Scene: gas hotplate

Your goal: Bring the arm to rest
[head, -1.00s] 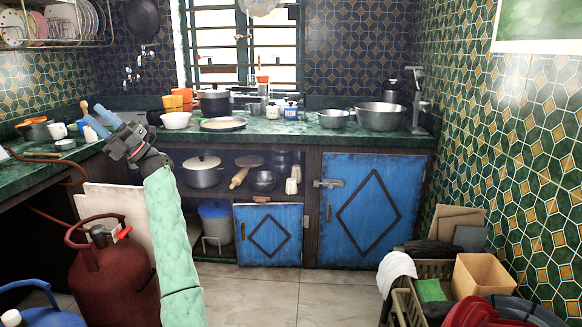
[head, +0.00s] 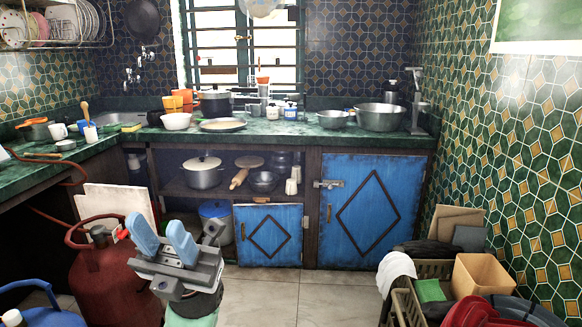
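My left gripper (head: 160,240) shows at the lower left of the head view, with two light blue fingers pointing up and to the left. The fingers are apart with nothing between them. The gripper is in front of the lower shelf and to the right of the red gas cylinder (head: 105,285), partly overlapping the view of it. Only a bit of my green arm sleeve shows below the gripper. My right gripper is not in view.
The green counter (head: 85,160) carries cups, bowls and pots. A white board (head: 118,203) leans behind the cylinder. Blue cabinet doors (head: 372,212) close the right side. A basket (head: 405,305) and cardboard box (head: 487,277) stand at the lower right. The middle floor (head: 300,300) is clear.

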